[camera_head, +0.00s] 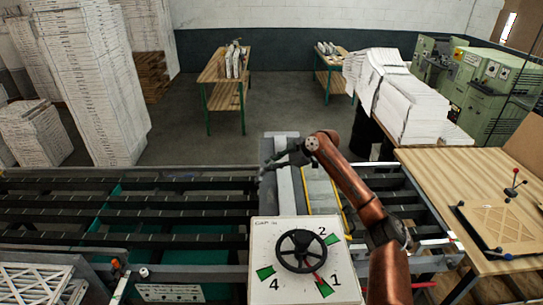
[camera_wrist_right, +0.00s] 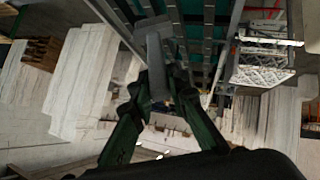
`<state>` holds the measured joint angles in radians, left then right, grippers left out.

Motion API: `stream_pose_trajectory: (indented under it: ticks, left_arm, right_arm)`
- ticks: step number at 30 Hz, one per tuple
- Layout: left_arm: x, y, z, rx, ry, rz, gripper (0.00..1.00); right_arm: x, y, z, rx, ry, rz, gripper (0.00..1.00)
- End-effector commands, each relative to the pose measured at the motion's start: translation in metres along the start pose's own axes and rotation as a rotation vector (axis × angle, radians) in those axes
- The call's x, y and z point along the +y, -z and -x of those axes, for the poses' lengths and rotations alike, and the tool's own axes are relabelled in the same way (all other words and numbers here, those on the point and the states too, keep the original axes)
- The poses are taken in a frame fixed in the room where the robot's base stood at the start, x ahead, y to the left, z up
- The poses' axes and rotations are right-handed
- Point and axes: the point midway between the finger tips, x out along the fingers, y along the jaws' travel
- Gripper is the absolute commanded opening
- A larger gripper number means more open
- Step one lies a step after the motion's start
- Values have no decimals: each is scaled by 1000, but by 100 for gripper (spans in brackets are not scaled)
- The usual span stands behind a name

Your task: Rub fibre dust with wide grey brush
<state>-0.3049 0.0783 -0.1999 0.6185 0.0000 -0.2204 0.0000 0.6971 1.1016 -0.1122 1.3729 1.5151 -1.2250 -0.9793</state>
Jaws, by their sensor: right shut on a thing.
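My right gripper (camera_head: 270,165) reaches in from the right above the grey beam by the slatted conveyor. In the right wrist view its two green fingers (camera_wrist_right: 160,90) are closed around a light grey piece, which looks like the wide grey brush (camera_wrist_right: 156,60). The brush points away from the fingers, with its broader end farthest out. In the head view the brush is too small and dark to make out clearly. I cannot make out any fibre dust in either view. My left gripper is not in view.
A white dial panel (camera_head: 262,285) with a black handwheel stands front centre. The slatted conveyor (camera_head: 60,217) spans the left. White stacks (camera_head: 85,80) and benches (camera_head: 213,70) stand behind.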

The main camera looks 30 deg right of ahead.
Motion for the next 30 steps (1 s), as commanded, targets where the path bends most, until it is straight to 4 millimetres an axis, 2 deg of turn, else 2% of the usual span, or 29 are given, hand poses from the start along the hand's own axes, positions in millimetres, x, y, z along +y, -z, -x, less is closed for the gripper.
stream_pose_trajectory:
  ticks: [9,26,30]
  left_arm:
    - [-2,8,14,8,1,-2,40]
    - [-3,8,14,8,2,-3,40]
    - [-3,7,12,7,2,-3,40]
  right_arm:
    - [10,17,16,0,-2,-1,0]
    - [10,18,16,0,-1,0,0]
    - [2,33,18,-19,2,27,0]
